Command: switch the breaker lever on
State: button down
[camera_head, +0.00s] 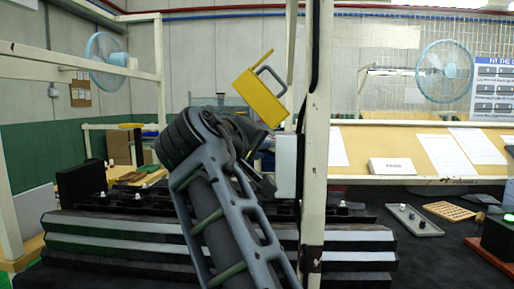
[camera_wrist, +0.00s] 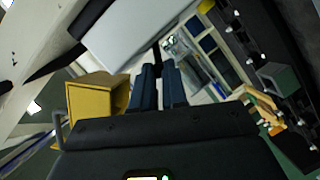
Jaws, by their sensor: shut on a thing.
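A pale grey breaker box (camera_head: 288,165) is fixed to the cream post, just right of my wrist in the head view. In the wrist view the same box (camera_wrist: 135,35) fills the upper middle. My gripper (camera_wrist: 160,72) has its two dark blue fingers close together at the box's lower edge. They are shut on a thin dark piece that looks like the breaker lever (camera_wrist: 157,56). Most of the lever is hidden by the fingers, and its on or off position cannot be told. In the head view my wrist hides the fingers.
A yellow box-shaped piece (camera_head: 262,101) with a grey handle is close beside my gripper; it also shows in the wrist view (camera_wrist: 95,93). The cream post (camera_head: 317,110) stands beside my arm. Stacked dark and silver profiles (camera_head: 110,240) lie below. A bench with small parts is at right.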

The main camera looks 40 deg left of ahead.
jog(key=shift+f, duration=0.1)
jog(key=c, duration=1.4)
grip_release()
jog(key=shift+c, duration=0.2)
jog(key=shift+s, duration=0.1)
jog(key=b+v, duration=0.1)
jog(key=v, duration=0.6)
jog(key=shift+s, duration=0.3)
jog(key=shift+d, duration=0.1)
